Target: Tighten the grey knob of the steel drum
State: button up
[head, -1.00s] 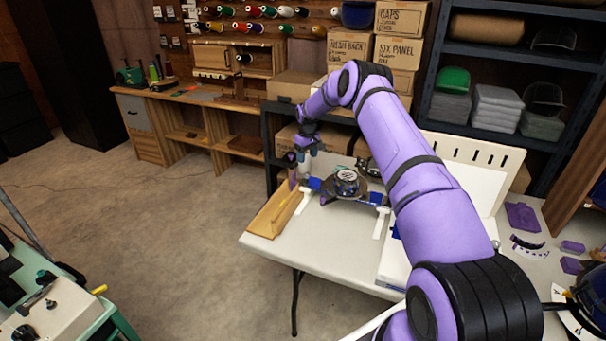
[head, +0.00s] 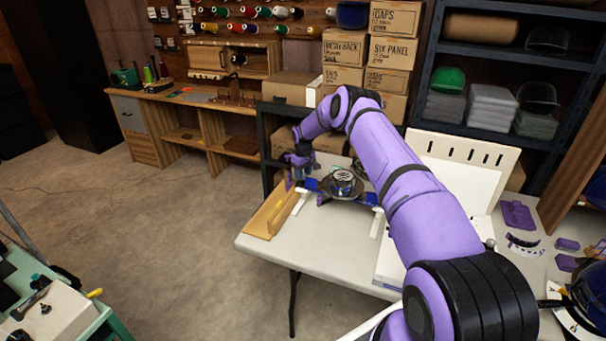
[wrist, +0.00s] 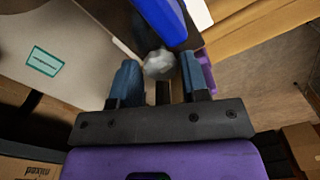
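The grey knob (wrist: 158,65) shows in the wrist view as a rounded lump at the end of a blue bar (wrist: 163,20). My gripper (wrist: 160,62) has its two blue fingers apart, one on each side of the knob, with a visible gap on both sides. In the head view my gripper (head: 298,176) is at the left end of the fixture on the white table. A round, dark-rimmed metal piece (head: 343,183), apparently the steel drum, sits there between blue parts on white supports. The knob is too small or hidden to make out in the head view.
A wooden trough (head: 268,216) lies along the left edge of the white table (head: 310,240), close to my gripper. A slotted pale panel (head: 465,165) stands at the right. Boxes (head: 345,48) and a dark shelf rack (head: 490,60) stand behind. The floor at left is open.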

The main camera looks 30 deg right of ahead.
jog(key=c, duration=0.5)
jog(key=shift+m, duration=0.8)
jog(key=o, duration=0.9)
notch_tip(320, 180, up, 11)
jog(key=shift+f, duration=0.15)
